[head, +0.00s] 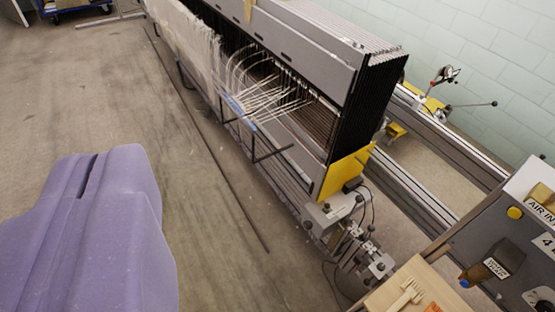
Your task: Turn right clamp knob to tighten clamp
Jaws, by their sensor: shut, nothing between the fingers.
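My gripper (95,158) is the purple shape at the lower left. Its fingers are closed together with only a thin dark slit between them, and it holds nothing. A metal clamp assembly (348,232) with several small dark knobs sits at the near right end of the long loom frame. I cannot tell which of these is the right clamp knob. My gripper is well to the left of the clamp, over open floor and apart from it. The knobs are small and their turned position cannot be read.
The grey loom frame (300,45) with white threads (270,95) runs diagonally away, with a yellow end plate (345,172). A control panel (490,255) and wooden board (420,285) stand at the lower right. Metal rails (420,200) lie behind. Bare floor (210,220) lies between gripper and loom.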

